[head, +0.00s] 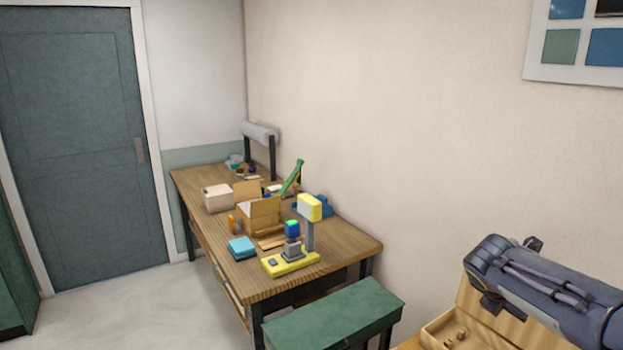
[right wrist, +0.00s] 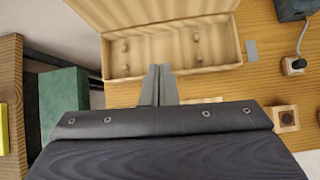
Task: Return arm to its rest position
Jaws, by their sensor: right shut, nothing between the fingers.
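My right arm comes in from the right edge of the head view, above an open wooden case (head: 432,336). In the right wrist view my right gripper (right wrist: 158,72) is shut and empty, its narrow fingers together. The fingertips show in front of the near edge of the wooden case (right wrist: 205,62). The case has small wooden supports inside and I make out no glass rod in it. Whether the fingers touch the case I cannot tell. My left gripper is in neither view.
A wooden workbench (head: 345,250) with a yellow stand (head: 290,264), a blue box (head: 242,248) and cartons is against the wall. A green cabinet (head: 335,318) stands between it and the case. A small wooden block (right wrist: 284,118) and a cabled plug (right wrist: 294,65) sit right of the gripper.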

